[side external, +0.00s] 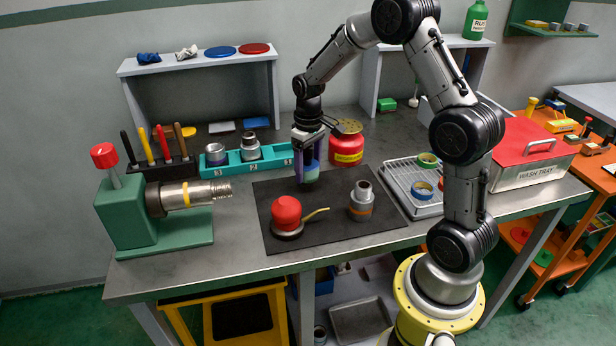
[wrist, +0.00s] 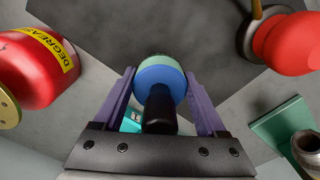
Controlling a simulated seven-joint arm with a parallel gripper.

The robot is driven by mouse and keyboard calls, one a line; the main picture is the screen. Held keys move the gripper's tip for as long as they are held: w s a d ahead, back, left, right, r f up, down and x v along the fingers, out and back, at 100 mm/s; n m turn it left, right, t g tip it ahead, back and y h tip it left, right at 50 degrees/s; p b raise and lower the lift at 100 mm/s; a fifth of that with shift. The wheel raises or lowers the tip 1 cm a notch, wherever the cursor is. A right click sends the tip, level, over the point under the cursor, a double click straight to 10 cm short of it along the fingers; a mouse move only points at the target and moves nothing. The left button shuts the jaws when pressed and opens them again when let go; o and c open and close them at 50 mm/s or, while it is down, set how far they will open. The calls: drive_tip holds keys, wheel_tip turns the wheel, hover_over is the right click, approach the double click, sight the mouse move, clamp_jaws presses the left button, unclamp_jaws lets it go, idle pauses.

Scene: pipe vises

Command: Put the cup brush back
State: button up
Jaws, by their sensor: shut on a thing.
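My gripper (wrist: 165,108) is shut on a round tool, which looks like the cup brush (wrist: 158,76). It has a blue and green round body and a black cylindrical part. In the side view, my gripper (side external: 308,150) points down and holds it over the back of the dark mat; whether its lower end touches the mat I cannot tell. A teal holder (side external: 275,163) with numbered places stands just left of my gripper.
The dark mat (side external: 330,232) bears a red domed can (side external: 287,212) and an orange-banded metal fitting (side external: 361,202). A red degreaser can (side external: 346,148) stands close right of my gripper. A green vise (side external: 125,215) is left; a grey tray (side external: 398,176) is right.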

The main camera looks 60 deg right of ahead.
sight(308, 187)
drive_tip(key=shift+w+f, duration=0.1)
drive_tip(key=shift+f, duration=1.55)
drive_tip(key=o, duration=1.2)
drive_tip(key=shift+f, duration=0.15)
